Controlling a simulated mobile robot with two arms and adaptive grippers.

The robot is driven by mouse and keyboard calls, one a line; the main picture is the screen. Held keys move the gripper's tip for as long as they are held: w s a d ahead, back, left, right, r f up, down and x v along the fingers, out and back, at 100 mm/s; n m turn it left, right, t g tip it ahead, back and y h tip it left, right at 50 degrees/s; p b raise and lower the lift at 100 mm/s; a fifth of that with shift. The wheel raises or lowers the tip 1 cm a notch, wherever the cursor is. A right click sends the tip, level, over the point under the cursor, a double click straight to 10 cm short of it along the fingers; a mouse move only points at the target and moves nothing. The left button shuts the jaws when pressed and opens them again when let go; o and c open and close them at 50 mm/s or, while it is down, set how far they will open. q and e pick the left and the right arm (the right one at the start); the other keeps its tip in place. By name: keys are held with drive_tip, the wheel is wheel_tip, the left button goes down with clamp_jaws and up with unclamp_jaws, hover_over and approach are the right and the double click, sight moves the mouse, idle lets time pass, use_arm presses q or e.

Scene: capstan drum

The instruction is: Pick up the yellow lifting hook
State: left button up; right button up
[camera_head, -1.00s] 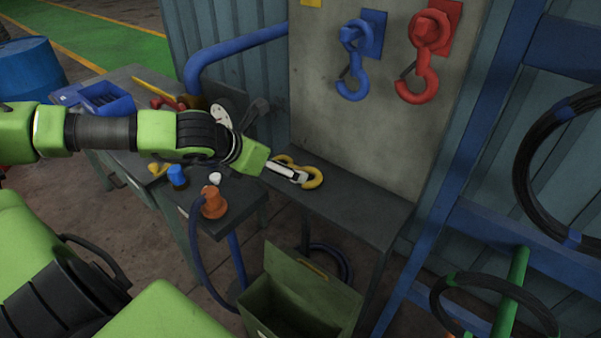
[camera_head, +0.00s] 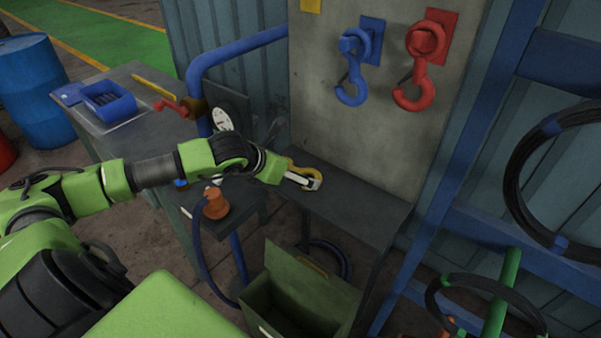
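The yellow lifting hook (camera_head: 311,171) lies on the dark shelf (camera_head: 360,212) below the grey panel. My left gripper (camera_head: 309,182) reaches in from the left, with its pale fingers at the hook's front side, over part of it. The fingers hide part of the hook, and I cannot tell whether they are closed on it. My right gripper is not in view.
A blue hook (camera_head: 351,88) and a red hook (camera_head: 414,92) hang on the grey panel (camera_head: 322,110). An orange plug-like piece (camera_head: 215,205) stands left of the shelf. An open green box (camera_head: 262,297) is below. A workbench (camera_head: 130,72) with a blue bin (camera_head: 108,101) is behind my arm.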

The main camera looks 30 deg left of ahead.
sight(305, 171)
use_arm(q)
drive_tip(key=shift+w, duration=0.2)
drive_tip(key=p+x, duration=0.3)
drive_tip(key=x, duration=0.1)
drive_tip(key=shift+d+r, duration=0.1)
drive_tip(key=shift+w+f, duration=0.35)
drive_tip(key=shift+f, duration=0.1)
drive_tip(key=c, duration=1.4)
drive_tip(key=shift+r, duration=0.15)
drive_tip(key=c, duration=0.5)
drive_tip(key=shift+w+r, duration=0.15)
drive_tip(key=shift+r, duration=0.25)
drive_tip(key=shift+c, duration=0.2)
wheel_tip(305, 171, up, 9)
drive_tip(key=b, duration=0.3)
drive_tip(key=shift+b, duration=0.3)
